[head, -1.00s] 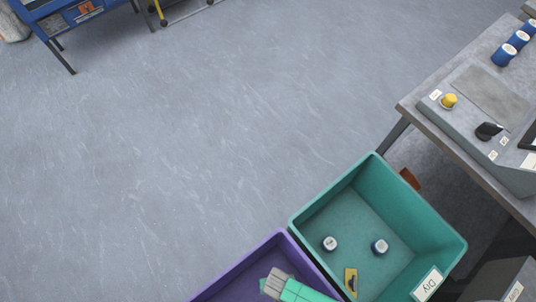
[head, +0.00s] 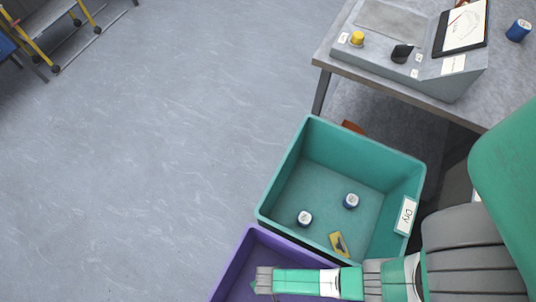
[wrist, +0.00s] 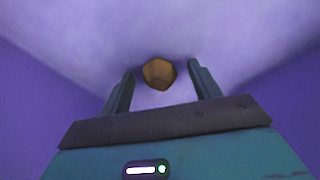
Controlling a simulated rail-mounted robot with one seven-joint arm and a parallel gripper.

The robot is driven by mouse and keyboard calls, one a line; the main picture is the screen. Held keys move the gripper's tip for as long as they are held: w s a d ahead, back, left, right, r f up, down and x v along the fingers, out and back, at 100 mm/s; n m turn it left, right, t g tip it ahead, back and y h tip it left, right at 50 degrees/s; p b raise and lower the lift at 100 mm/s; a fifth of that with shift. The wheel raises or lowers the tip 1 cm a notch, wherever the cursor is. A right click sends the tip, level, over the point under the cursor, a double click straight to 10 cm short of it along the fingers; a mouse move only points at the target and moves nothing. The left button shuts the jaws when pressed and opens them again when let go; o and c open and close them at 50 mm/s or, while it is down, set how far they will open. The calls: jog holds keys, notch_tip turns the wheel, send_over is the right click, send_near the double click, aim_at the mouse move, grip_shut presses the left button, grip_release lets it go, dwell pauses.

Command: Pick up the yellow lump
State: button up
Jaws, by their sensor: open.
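A small angular lump (wrist: 158,73), brownish yellow in the shade, shows in the wrist view against the pale floor of the purple bin. My gripper (wrist: 161,72) is open, with one finger to each side of the lump in the picture. I see no finger touching it, and the depth between fingertips and lump is hard to judge. In the head view my gripper (head: 262,281) points left over the purple bin (head: 243,250). The lump does not show in the head view.
A table (head: 345,68) behind carries a grey console with a yellow knob (head: 357,39). Purple walls rise around my gripper.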

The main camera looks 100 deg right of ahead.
jog(key=c, duration=1)
notch_tip(320, 180, up, 10)
jog(key=p, duration=0.6)
